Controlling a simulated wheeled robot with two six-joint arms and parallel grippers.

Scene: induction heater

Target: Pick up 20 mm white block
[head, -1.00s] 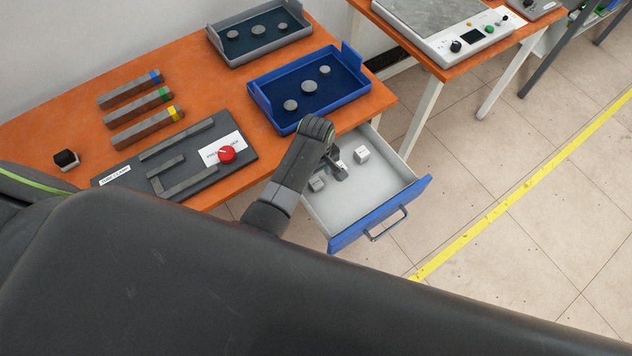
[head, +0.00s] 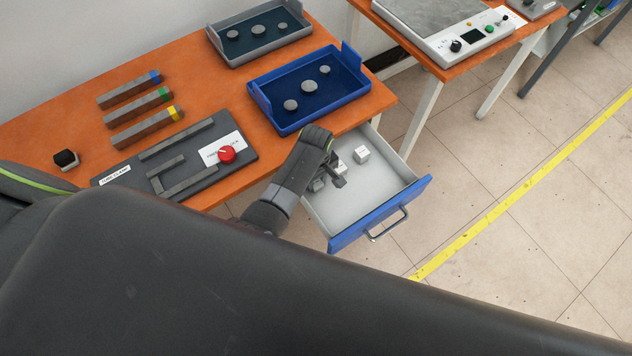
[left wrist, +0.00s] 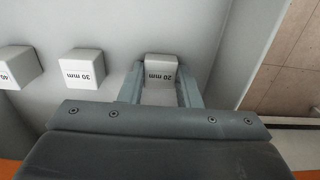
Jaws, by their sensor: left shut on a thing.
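The 20 mm white block (left wrist: 161,69) sits between the two fingers of my left gripper in the left wrist view, its label upside down. My left gripper (head: 327,181) is shut on this block, low inside the open drawer (head: 359,209). In the head view the block is mostly hidden by the gripper. The 30 mm white block (left wrist: 83,66) stands just beside the gripper, apart from it, and the 40 mm white block (left wrist: 18,66) is farther left, cut by the frame edge. My right gripper is not in view.
The drawer's blue front (head: 380,216) and low walls surround the blocks. On the orange table (head: 215,80) above are a blue tray (head: 345,98), a grey tray (head: 265,46), a dark fixture with a red knob (head: 227,154) and several bars. The drawer's front half is clear.

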